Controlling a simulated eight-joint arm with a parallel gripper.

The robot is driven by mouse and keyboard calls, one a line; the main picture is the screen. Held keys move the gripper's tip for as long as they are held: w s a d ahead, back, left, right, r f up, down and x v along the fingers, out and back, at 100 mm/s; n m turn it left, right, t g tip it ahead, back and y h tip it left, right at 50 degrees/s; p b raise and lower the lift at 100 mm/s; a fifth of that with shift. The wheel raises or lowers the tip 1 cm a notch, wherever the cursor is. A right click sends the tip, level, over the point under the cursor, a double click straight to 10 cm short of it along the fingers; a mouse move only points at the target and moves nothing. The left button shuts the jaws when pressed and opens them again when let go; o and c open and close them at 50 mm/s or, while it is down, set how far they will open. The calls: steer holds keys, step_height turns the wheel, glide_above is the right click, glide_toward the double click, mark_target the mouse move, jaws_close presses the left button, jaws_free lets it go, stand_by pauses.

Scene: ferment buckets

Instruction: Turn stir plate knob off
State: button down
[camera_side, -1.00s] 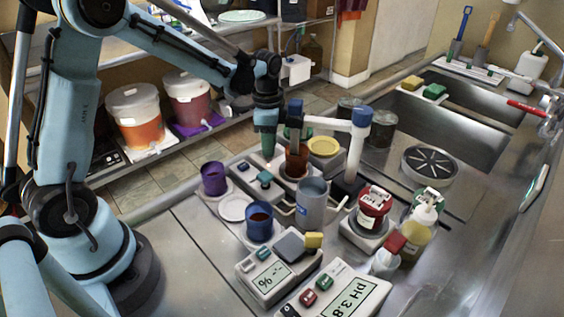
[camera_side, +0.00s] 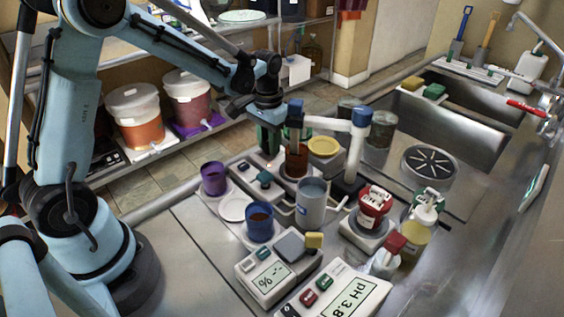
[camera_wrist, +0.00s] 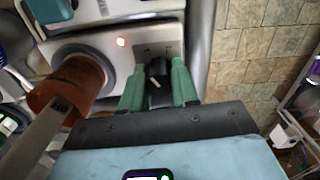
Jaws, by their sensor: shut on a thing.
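The stir plate (camera_wrist: 95,42) is a pale box with a round top, and its front panel faces my gripper in the wrist view. An orange-red light (camera_wrist: 121,42) glows on the panel. The black knob (camera_wrist: 157,70) has a white pointer mark and sits between my green fingers. My gripper (camera_wrist: 159,88) is shut on the knob, with a finger at each side. A reddish-brown beaker (camera_wrist: 72,85) stands on the plate; the beaker also shows in the side view (camera_side: 297,163). In the side view my gripper (camera_side: 269,140) is left of it, and the knob is hidden.
A grey metal jug (camera_side: 311,203), a blue cup (camera_side: 259,222) and a purple cup (camera_side: 214,178) stand close by on the bench. A floor gap separates the bench from the bucket shelf.

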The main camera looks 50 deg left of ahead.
steer(key=n, duration=0.5)
steer(key=shift+n, duration=0.3)
steer(key=n, duration=0.6)
stand_by(0.4)
steer(key=c, duration=0.8)
jaws_free()
steer(key=shift+c, duration=0.2)
step_height(320, 180, up, 12)
steer(key=shift+r, duration=0.1)
